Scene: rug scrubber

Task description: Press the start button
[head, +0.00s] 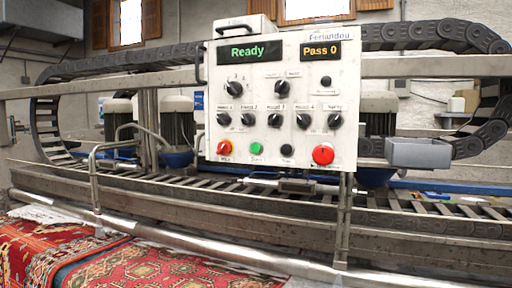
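The white control panel (300,105) faces me in the middle of the head view, mounted on the machine's metal frame. The label under the green button is too small to read surely. Several black knobs sit above. The left display (248,53) reads "Ready" and the right display (320,50) reads "Pass 0". Neither of my grippers is in view.
A metal rail (200,243) runs across the front below the panel, with a bent tube handle (95,175) at left. Patterned rugs (100,270) lie at the lower left. A grey box (417,153) juts out right of the panel. The space directly before the panel looks clear.

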